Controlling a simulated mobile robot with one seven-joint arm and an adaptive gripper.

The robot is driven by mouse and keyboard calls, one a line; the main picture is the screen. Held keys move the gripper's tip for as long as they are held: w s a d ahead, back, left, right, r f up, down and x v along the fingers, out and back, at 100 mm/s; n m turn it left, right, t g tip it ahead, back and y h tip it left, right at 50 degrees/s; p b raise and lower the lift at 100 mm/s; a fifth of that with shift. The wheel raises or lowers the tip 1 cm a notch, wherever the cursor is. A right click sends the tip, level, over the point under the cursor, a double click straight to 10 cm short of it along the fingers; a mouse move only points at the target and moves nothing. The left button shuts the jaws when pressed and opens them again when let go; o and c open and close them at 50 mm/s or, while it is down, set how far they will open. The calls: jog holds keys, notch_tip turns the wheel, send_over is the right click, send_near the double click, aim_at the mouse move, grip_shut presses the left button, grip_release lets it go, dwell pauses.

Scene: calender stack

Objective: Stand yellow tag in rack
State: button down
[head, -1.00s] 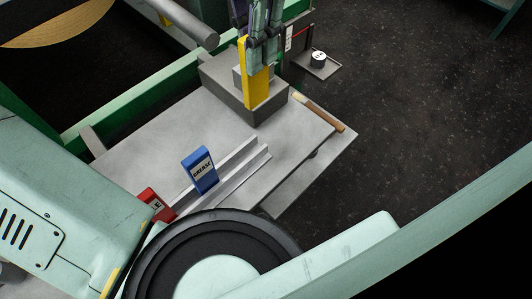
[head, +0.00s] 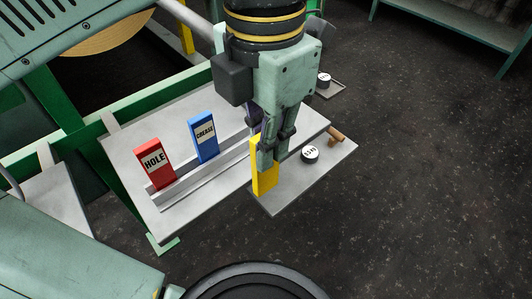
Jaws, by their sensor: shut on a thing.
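My gripper (head: 271,146) is shut on the yellow tag (head: 264,181) and holds it roughly upright. The tag is by the near right end of the rack (head: 180,189), in front of the table's front edge in the picture. Whether it touches anything below is unclear, and no lettering shows on it. The rack is a pale slotted rail along the table. The rack's right end is partly hidden by my gripper.
The grey table (head: 125,161) holds the rack. A lower grey shelf (head: 285,190) juts out at the right, with a black puck with a white top (head: 310,153) and a wooden handle (head: 336,134) near it. Another puck (head: 323,79) sits on a small tray behind.

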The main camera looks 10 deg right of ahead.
jog(key=w+a+f+p, duration=0.1)
jog(key=w+f, duration=0.2)
jog(key=w, duration=0.4)
jog(key=w+a+f+p, duration=0.1)
jog(key=w+f+p, duration=0.1)
jog(key=w, duration=0.6)
jog(key=shift+f+p, duration=0.3)
jog(key=shift+f, duration=0.15)
jog(key=c, duration=1.7)
grip_release()
jog(key=shift+r, duration=0.1)
jog(key=shift+o, duration=0.2)
notch_tip(320, 180, up, 12)
jog(key=shift+r, duration=0.2)
